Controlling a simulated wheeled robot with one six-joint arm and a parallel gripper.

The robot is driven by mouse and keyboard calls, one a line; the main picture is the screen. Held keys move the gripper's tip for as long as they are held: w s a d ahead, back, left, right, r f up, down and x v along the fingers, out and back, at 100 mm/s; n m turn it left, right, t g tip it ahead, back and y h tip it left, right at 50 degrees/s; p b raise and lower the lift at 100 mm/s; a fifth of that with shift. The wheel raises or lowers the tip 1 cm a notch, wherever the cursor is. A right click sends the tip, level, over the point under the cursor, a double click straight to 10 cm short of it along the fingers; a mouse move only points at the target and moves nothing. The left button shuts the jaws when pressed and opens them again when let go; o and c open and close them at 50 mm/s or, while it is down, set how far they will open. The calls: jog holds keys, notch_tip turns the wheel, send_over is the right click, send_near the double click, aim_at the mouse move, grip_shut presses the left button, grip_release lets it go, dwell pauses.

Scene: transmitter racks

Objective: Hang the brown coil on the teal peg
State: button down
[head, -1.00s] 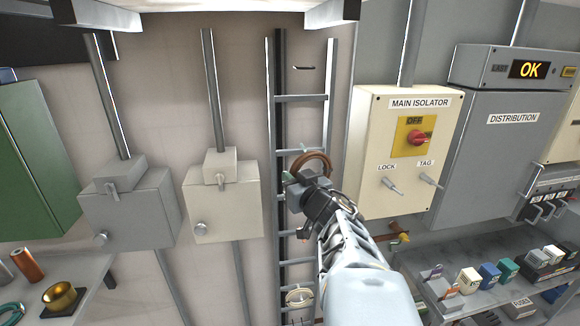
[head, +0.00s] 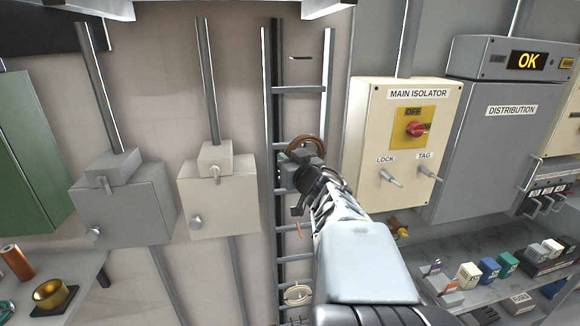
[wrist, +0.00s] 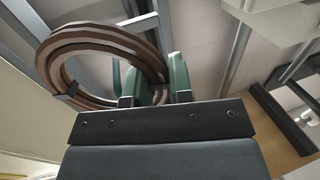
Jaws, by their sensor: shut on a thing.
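The brown coil (head: 306,137) is a ring of several turns in front of the ladder rack; it also shows in the wrist view (wrist: 104,37). My gripper (head: 288,158) is shut on its lower side, with the green fingers (wrist: 155,82) on either side of the turns in the wrist view. A narrow teal piece (wrist: 116,76), probably the teal peg, shows through the ring's opening beside one finger. I cannot tell whether it passes through the ring or stands behind it. In the head view, the coil and gripper hide the peg.
The ladder rack (head: 279,90) has a dark peg (head: 301,57) above, a copper-coloured peg (head: 299,231) below and a pale coil (head: 297,294) lower down.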

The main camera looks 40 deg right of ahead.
jog(key=shift+w+d+f+b, duration=0.2)
jog(key=shift+w+d, duration=0.1)
jog(key=shift+w, duration=0.35)
jog(key=shift+w+d+f+b, duration=0.2)
jog(key=shift+w+d, duration=0.15)
jog(key=shift+w, duration=0.35)
jog(key=shift+w+d+f+b, duration=0.1)
jog(key=shift+w+d+b, duration=0.15)
jog(key=shift+w, duration=0.4)
jog(key=shift+f, duration=0.1)
jog(key=c, duration=0.9)
grip_release()
jog(key=shift+c, duration=0.2)
